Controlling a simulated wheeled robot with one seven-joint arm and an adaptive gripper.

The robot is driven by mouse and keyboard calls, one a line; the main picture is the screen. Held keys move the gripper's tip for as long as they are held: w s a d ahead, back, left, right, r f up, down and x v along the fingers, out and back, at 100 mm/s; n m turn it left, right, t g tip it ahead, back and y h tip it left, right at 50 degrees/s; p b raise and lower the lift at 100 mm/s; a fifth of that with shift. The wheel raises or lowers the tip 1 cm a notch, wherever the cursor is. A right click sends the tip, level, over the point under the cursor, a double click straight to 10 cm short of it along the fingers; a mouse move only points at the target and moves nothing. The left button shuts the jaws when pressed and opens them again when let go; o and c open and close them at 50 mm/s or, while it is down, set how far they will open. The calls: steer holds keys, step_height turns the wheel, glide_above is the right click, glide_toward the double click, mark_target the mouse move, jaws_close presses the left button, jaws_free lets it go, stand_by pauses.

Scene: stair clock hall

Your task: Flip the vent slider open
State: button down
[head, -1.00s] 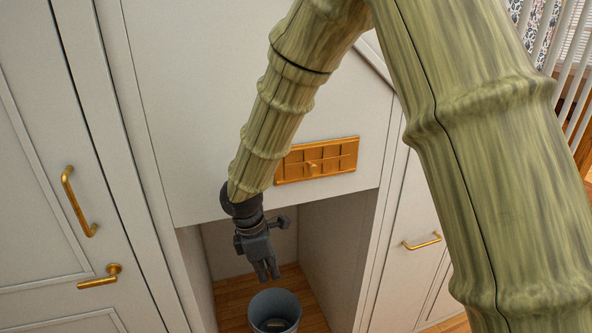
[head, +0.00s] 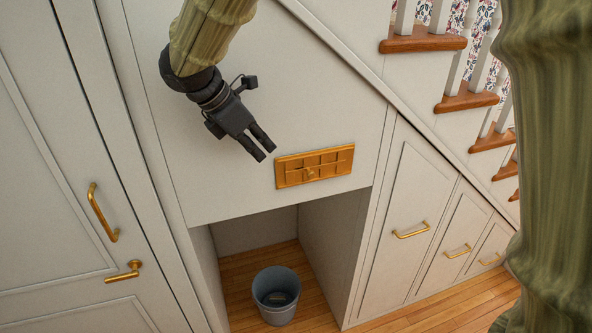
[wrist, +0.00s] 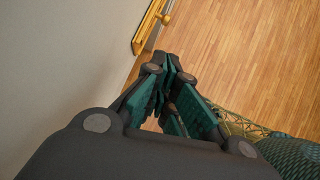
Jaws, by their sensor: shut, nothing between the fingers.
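The brass vent (head: 328,163) is set in the white panel above the open nook, with a small round knob (head: 310,174) on its face. My gripper (head: 266,153) is up and left of the vent in the head view, its fingers shut and empty, pointing down and right. It appears apart from the vent. In the wrist view my gripper (wrist: 170,62) shows with its fingertips together, and the vent's edge (wrist: 146,28) with its knob (wrist: 167,19) shows at the top, beyond the fingertips.
A grey-blue bucket (head: 276,296) stands on the wood floor in the nook below the vent. A door with a brass lever (head: 124,272) is at the left. Drawer fronts with brass handles (head: 411,230) and stair treads (head: 424,44) are at the right.

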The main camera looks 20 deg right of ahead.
steer(key=shift+f, duration=0.1)
steer(key=p, duration=0.3)
glide_toward(297, 173)
steer(key=s+f, duration=0.1)
steer(key=f, duration=0.1)
steer(key=s+f, duration=0.1)
steer(key=s, duration=0.1)
steer(key=shift+d+f, duration=0.15)
steer(key=shift+f, duration=0.2)
steer(key=d, duration=0.1)
steer(key=f, duration=0.1)
steer(key=d+p, duration=0.1)
steer(key=shift+w+d+f, duration=0.25)
steer(key=shift+w+d, duration=0.05)
steer(key=shift+w, duration=0.05)
steer(key=shift+w+d+f, duration=0.15)
steer(key=shift+d+f, duration=0.25)
steer(key=shift+d, duration=0.15)
